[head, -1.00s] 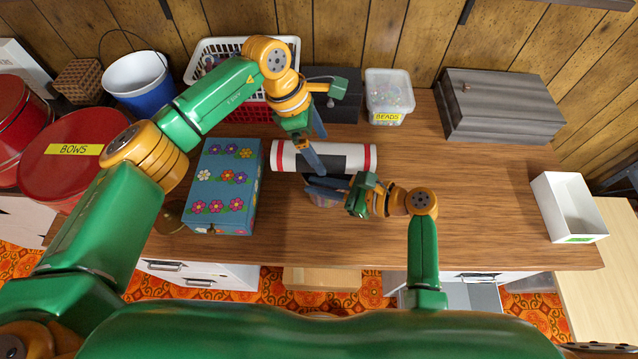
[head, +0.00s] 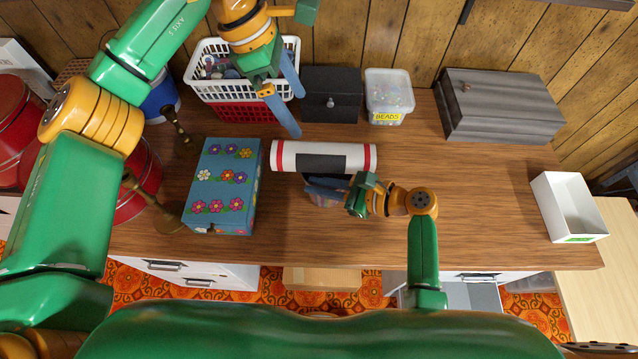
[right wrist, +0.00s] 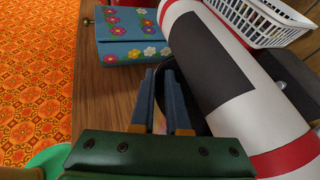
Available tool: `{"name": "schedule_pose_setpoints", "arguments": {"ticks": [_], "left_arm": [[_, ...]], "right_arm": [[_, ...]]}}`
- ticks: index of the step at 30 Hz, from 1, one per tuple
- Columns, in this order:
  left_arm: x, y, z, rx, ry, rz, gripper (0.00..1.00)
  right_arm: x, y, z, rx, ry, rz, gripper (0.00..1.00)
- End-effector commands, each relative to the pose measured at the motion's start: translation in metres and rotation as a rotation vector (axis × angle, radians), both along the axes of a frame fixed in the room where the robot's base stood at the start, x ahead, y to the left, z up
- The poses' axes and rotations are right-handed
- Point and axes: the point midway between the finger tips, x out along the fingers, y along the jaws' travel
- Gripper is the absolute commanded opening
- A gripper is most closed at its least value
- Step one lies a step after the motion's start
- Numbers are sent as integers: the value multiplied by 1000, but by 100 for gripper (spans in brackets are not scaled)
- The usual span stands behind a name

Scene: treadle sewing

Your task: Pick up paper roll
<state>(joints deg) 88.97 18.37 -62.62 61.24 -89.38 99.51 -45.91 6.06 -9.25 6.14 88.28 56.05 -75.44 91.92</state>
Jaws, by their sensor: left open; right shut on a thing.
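The paper roll (head: 345,147) is white with red bands near its ends and a dark label. It lies across the middle of the table, and also fills much of the right wrist view (right wrist: 255,109). My left gripper (head: 299,115) is open and empty, above and behind the roll's left end, apart from it. My right gripper (head: 310,188) is just in front of the roll, shut on a small dark-rimmed thing (head: 327,201), mostly hidden under the fingers. In the right wrist view its fingers (right wrist: 160,72) point toward the flowered box.
A blue flowered box (head: 222,185) stands left of the roll. Behind are a white basket (head: 245,88), a dark box (head: 331,95), a bead tub (head: 389,92) and a grey case (head: 499,107). Brass stands (head: 180,128) are at left. The table's right half is largely clear.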

Motion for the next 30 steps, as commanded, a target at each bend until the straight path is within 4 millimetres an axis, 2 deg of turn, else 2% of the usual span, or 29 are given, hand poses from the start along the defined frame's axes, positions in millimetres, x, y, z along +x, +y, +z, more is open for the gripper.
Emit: {"name": "schedule_pose_setpoints", "arguments": {"ticks": [2,6,9,15,20,24,27,30], "left_arm": [[-1,-1,-2,15,0,-2,100],[-8,-2,-17,264,-12,-11,100],[-8,1,-27,352,-23,-2,100],[-7,1,-73,350,-20,-1,100],[-6,0,-95,349,-20,-1,100],[-1,-3,-124,350,-18,1,100],[0,-3,-137,349,-22,1,100],[0,-3,-141,348,-23,-1,100]], "right_arm": [[0,0,-1,-1,2,0,0],[0,0,-1,-1,2,0,0],[0,0,-1,-1,2,0,0],[0,0,-1,-2,2,0,0],[0,0,-1,-1,3,0,0],[0,0,-1,-1,3,0,0],[0,0,-1,-1,2,0,0],[0,0,-1,-1,2,0,0]]}}
